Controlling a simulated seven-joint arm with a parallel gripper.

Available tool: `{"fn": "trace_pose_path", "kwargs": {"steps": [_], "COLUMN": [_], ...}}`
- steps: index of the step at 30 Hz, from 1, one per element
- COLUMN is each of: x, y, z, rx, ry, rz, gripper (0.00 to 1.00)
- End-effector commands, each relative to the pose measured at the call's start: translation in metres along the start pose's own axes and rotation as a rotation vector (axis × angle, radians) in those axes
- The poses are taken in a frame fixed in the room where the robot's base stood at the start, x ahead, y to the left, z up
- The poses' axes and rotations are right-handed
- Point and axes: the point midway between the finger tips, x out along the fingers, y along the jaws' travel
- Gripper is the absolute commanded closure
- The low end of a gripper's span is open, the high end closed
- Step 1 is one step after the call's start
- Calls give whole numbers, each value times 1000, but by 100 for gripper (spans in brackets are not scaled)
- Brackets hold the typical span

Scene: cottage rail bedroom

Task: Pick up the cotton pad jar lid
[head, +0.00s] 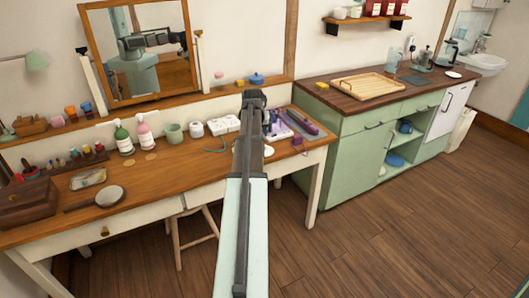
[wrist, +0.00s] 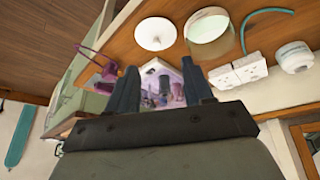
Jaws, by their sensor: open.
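The cotton pad jar lid, a white disc with a small central knob (wrist: 155,33), lies on the wooden dressing table in the wrist view. It appears in the head view as a small white shape (head: 268,151) just right of my arm. An open, pale glass-sided jar (wrist: 211,35) stands beside it, apart from it; my arm seems to hide this jar in the head view. My gripper (wrist: 158,72) is open over the table, with the lid beyond its fingertips and not between them. A clear-looking box with purplish contents (wrist: 163,82) shows between the fingers.
White socket blocks (wrist: 238,76), a white round pot (wrist: 295,57) and a curved teal strip (wrist: 267,22) lie near the jar. A purple item (head: 300,123) lies at the table's right end. A mirror (head: 140,50) stands behind. The table's front middle is fairly clear.

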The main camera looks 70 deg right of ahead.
Motion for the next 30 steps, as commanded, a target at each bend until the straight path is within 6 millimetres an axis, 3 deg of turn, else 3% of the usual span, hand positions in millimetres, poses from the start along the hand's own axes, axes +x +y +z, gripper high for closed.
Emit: {"fn": "trace_pose_path", "kwargs": {"steps": [1,4,13,24,30], "x": [1,7,13,72,90], "y": [0,3,6,8,9], "z": [-23,-30,-22,-20,-19], "rx": [22,81,199,199,199], "ry": [-1,-23,-45,-45,-44], "rz": [10,32,49,48,48], "gripper": [49,49,49,49,49]}}
